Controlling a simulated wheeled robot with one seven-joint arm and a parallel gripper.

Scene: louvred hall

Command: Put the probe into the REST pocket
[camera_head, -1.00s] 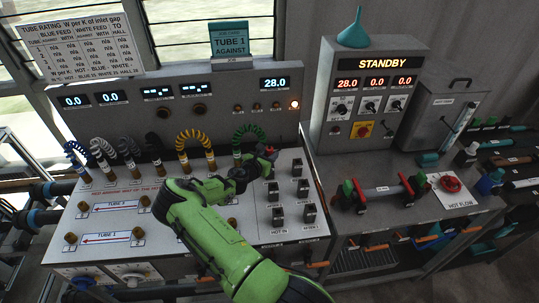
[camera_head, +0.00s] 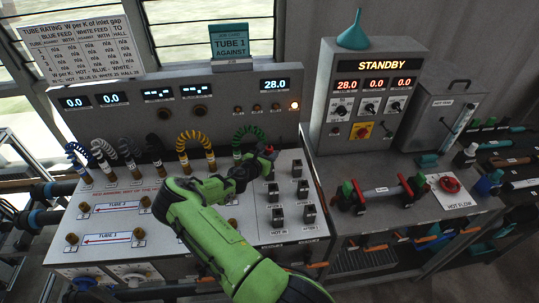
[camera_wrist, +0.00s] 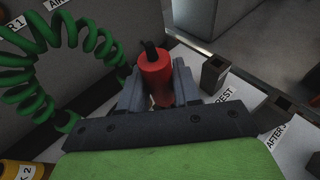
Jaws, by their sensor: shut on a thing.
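The probe (camera_wrist: 155,68) has a red, round body with a black stub on its end. My gripper (camera_wrist: 160,92) is shut on it, with one grey finger on either side. The REST pocket (camera_wrist: 213,71), a small dark upright socket, stands to the right of the probe in the wrist view, beside the REST label. The probe is apart from it. In the head view my gripper (camera_head: 262,160) is at the top of the pocket block, right of the green coil, with a bit of red showing. The probe's lower end is hidden.
A second pocket (camera_wrist: 277,106), by the AFTER 3 label, stands to the right of REST. The green coil (camera_wrist: 45,65) arches close on the left. More pockets (camera_head: 302,188) stand on the panel. A control box (camera_head: 372,90) reading STANDBY is behind, to the right.

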